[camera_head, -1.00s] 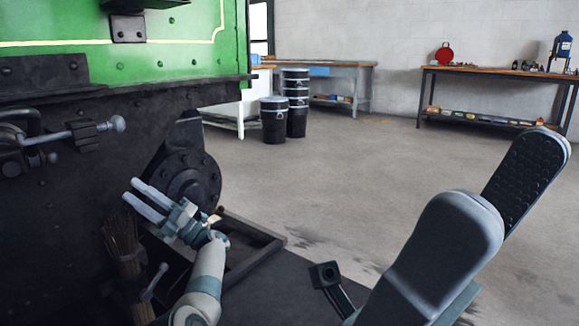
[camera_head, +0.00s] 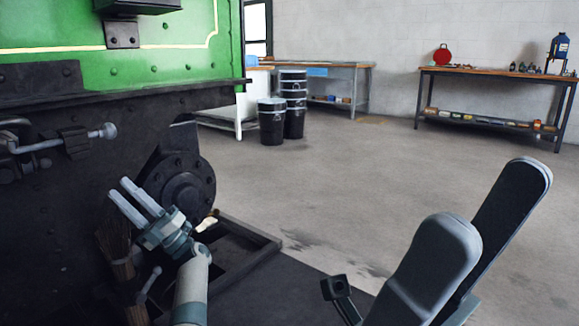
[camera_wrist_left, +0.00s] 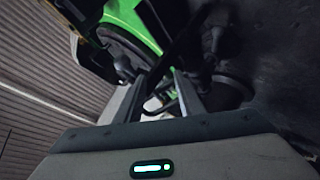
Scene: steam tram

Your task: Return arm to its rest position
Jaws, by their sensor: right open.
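My left gripper (camera_head: 120,188) is at the left of the head view, its two pale fingers parallel with a gap between them and nothing seen in the gap. It is in front of the dark side of the tram (camera_head: 60,220), just left of a round bolted flange (camera_head: 185,185). I cannot tell whether it touches anything. The left wrist view also shows its fingers (camera_wrist_left: 160,85) apart, with blurred dark and green parts beyond. My right gripper (camera_head: 492,195) is large and close at the lower right, its two thick grey fingers spread and empty.
A bundle of twigs (camera_head: 117,250) stands below my left gripper. A dark open tray (camera_head: 262,252) lies beside the flange. A dark square-ended piece (camera_head: 338,288) is left of my right gripper. Black drums (camera_head: 272,125) and a workbench (camera_head: 490,74) stand farther back. The middle floor is clear.

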